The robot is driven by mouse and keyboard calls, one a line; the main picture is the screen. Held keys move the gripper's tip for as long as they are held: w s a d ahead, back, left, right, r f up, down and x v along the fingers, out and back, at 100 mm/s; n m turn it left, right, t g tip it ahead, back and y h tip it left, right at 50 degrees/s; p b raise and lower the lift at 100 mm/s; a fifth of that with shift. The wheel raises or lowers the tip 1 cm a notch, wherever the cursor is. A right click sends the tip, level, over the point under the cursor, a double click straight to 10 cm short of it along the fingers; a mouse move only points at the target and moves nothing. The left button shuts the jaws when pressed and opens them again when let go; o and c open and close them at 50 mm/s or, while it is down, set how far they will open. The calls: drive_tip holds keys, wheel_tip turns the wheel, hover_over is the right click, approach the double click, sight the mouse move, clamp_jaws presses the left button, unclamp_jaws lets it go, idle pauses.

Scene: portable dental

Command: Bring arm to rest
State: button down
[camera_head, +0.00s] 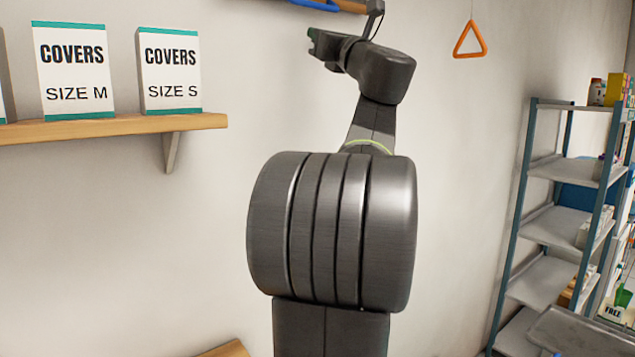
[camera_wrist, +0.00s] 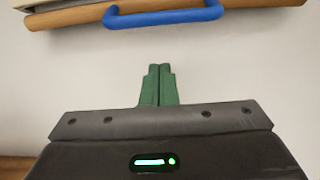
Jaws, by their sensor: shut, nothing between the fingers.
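My arm stands raised in front of the wall in the head view, its gripper (camera_head: 318,42) high up and pointing left. In the wrist view my gripper (camera_wrist: 159,68) shows two green fingers pressed together, with nothing between them. Ahead of the fingertips is a blue handle (camera_wrist: 163,17) on a wooden-edged thing. The fingers are apart from it. The blue handle also shows at the top edge of the head view (camera_head: 315,4).
A wooden shelf (camera_head: 120,125) at left carries a size M covers box (camera_head: 72,72) and a size S covers box (camera_head: 170,72). An orange triangle (camera_head: 469,41) hangs on the wall. A metal rack (camera_head: 560,222) with goods stands at right.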

wheel_tip(320, 180, down, 34)
drive_tip(key=b, duration=1.7)
drive_tip(key=shift+f, duration=0.15)
